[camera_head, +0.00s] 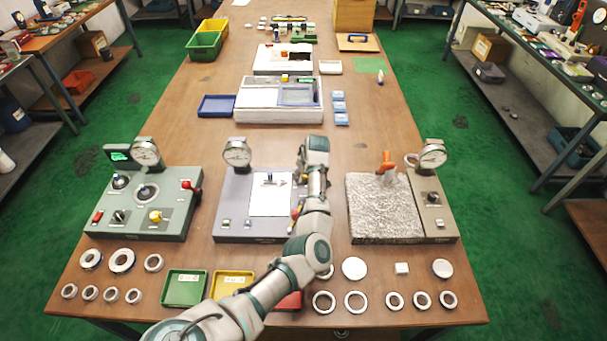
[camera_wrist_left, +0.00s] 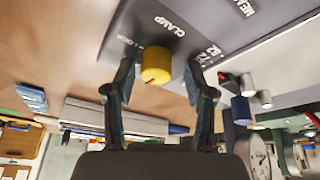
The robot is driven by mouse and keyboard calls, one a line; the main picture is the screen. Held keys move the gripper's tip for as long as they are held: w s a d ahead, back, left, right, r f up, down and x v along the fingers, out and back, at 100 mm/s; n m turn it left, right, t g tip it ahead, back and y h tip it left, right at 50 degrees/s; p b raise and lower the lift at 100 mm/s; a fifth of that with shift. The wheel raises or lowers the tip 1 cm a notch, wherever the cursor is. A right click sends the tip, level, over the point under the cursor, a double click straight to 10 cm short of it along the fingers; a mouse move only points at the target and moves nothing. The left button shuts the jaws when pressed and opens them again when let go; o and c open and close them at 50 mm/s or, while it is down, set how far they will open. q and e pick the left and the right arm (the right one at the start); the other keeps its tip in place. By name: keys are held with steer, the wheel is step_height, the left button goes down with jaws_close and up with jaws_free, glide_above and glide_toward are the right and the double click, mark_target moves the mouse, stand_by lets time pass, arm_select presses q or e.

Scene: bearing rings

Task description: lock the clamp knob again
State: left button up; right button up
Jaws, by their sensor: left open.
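The yellow clamp knob (camera_wrist_left: 156,65) stands on the dark grey panel (camera_wrist_left: 150,22) beside the printed words CLAMP and LOCK in the left wrist view. My left gripper (camera_wrist_left: 160,74) is open, with one finger on each side of the knob; I cannot tell whether either finger touches it. In the head view my left arm reaches over the right side of the middle grey fixture (camera_head: 230,225), and its hand (camera_head: 316,150) hides much of that side. My right gripper is not in view.
A dial gauge (camera_head: 237,153) rises at the fixture's back left. A green fixture (camera_head: 140,205) stands to the left, and a granite block (camera_head: 383,210) with an orange-handled part to the right. Trays and several rings lie along the front edge.

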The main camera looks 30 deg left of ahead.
arm_select(q)
steer(key=shift+d+r, duration=0.3)
steer(key=shift+d, duration=0.45)
steer(key=shift+d+r, duration=0.1)
steer(key=shift+d, duration=0.15)
steer(key=shift+c, duration=0.8)
steer(key=shift+d, duration=0.1)
steer(key=c, duration=0.4)
steer(key=shift+s, duration=0.1)
steer(key=c, duration=0.4)
steer(key=shift+a, duration=0.35)
jaws_close()
steer(key=shift+a, duration=0.4)
steer(key=shift+d, duration=0.1)
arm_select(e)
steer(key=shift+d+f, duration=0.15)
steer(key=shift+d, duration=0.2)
arm_select(q)
steer(key=shift+d, duration=0.1)
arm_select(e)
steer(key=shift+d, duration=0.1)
